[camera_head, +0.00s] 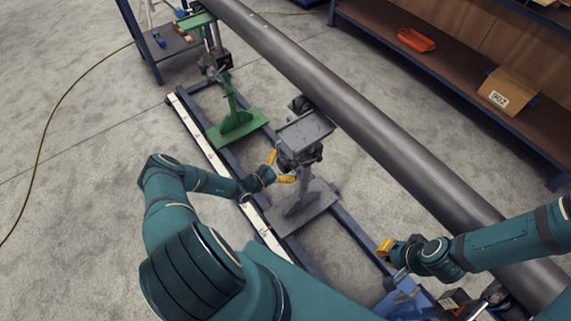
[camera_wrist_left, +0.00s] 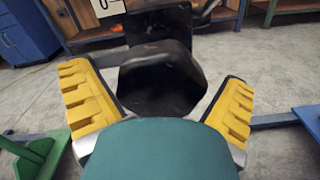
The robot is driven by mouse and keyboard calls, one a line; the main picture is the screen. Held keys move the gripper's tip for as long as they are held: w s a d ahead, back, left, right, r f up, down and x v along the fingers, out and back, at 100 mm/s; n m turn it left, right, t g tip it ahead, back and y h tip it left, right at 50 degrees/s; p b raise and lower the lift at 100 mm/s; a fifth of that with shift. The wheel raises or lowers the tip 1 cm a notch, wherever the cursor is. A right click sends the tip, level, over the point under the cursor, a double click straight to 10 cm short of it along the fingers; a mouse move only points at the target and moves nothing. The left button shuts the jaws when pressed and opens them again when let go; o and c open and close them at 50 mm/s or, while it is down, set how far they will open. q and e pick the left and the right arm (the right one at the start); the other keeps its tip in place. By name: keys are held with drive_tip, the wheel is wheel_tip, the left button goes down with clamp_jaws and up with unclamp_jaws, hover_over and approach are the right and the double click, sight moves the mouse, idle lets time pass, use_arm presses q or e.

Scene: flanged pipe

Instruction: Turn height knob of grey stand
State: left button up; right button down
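The grey stand (camera_head: 305,130) stands on the rail frame, close to the large pipe (camera_head: 340,100). Its dark, many-sided height knob (camera_wrist_left: 162,80) fills the middle of the left wrist view. My left gripper (camera_head: 279,168) is beside the upper part of the grey stand. Its yellow fingers (camera_wrist_left: 160,105) are spread to either side of the knob, with a visible gap on each side. The knob's lower part is hidden by the gripper body. My right gripper (camera_head: 385,248) is at the lower right, near the pipe; its fingers are too small to tell their opening.
A green stand (camera_head: 235,120) stands further back on the same rail frame (camera_head: 205,135). Blue equipment (camera_head: 405,299) is below my right gripper. The floor at left is mostly clear.

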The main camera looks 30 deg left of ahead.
use_arm(q)
drive_tip(key=v, duration=1.2)
idle(0.5)
